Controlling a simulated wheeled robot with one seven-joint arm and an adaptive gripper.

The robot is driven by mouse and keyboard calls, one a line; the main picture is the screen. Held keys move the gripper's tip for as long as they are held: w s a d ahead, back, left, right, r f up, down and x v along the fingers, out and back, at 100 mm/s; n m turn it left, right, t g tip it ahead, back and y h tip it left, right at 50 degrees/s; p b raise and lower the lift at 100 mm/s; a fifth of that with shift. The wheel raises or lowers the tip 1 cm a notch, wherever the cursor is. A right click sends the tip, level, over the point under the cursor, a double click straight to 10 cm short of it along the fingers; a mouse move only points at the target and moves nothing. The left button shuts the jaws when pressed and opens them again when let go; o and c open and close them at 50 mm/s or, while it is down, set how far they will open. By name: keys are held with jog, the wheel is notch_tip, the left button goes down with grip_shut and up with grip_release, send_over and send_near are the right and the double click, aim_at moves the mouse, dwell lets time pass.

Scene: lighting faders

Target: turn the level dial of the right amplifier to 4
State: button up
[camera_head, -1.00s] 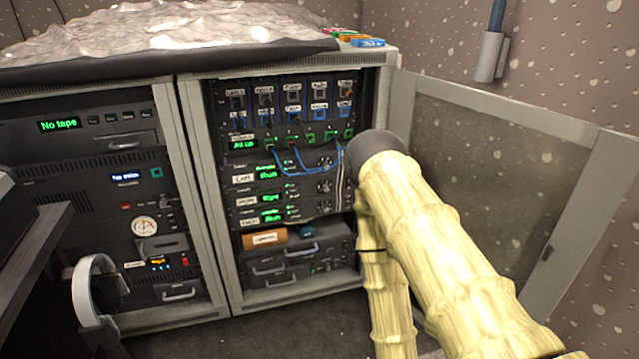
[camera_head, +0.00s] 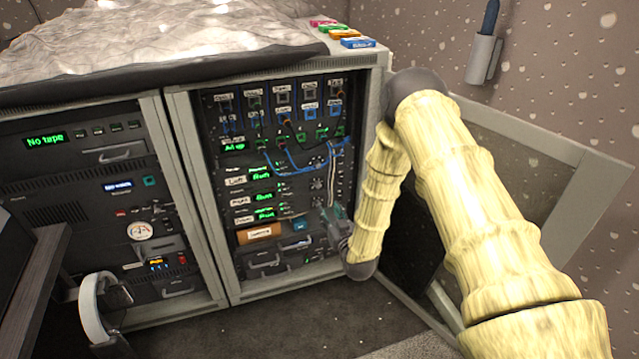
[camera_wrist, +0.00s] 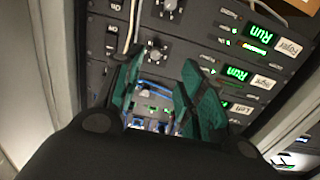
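The right amplifier (camera_head: 240,202) is the middle of three stacked units in the right rack, its green display reading "Run". My gripper (camera_wrist: 163,64) is open and empty, with green finger pads. In the head view my gripper (camera_head: 335,225) is low at the rack's right side.
Blue patch cables (camera_head: 290,165) and a pale cable (camera_head: 331,180) hang across the rack front. An open cabinet door (camera_head: 520,150) stands to the right of my arm. An orange labelled box (camera_head: 259,232) sits below the amplifiers.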

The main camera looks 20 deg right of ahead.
aim_at(319, 187)
jog(key=w, duration=0.4)
jog(key=w+b, duration=0.1)
jog(key=w, duration=0.2)
jog(key=w+r, duration=0.1)
jog(key=w, duration=0.3)
jog(key=shift+w+r, duration=0.1)
jog(key=shift+w, duration=0.2)
grip_shut()
